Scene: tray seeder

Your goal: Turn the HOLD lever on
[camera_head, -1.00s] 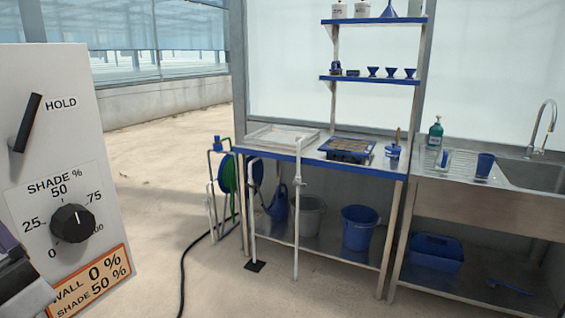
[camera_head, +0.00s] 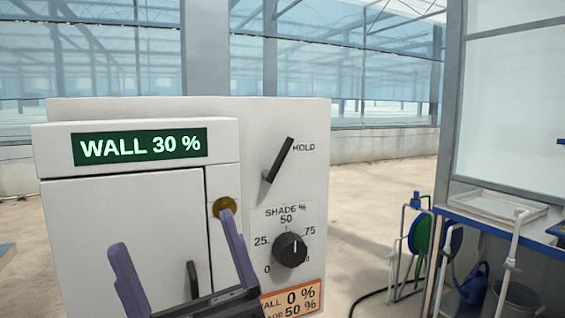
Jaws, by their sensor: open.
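The HOLD lever (camera_head: 278,160) is a black bar on the upper right of the white control box (camera_head: 235,132). It tilts, with its top end to the upper right, near the printed word HOLD. My gripper (camera_head: 172,235) is open at the lower left, with two purple-grey fingers spread in front of the box. Nothing shows between the fingertips. The gripper is below and left of the lever, apart from it in the picture. The right fingertip overlaps the area just under a round brass piece (camera_head: 225,205).
Below the lever is a black SHADE knob (camera_head: 290,249) pointing near 50. A green display (camera_head: 139,147) reads WALL 30 %. An orange label (camera_head: 292,298) reads 0 % and 50 %. A dark handle (camera_head: 192,278) stands between the fingers. A hose reel (camera_head: 420,235) and workbench stand to the right.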

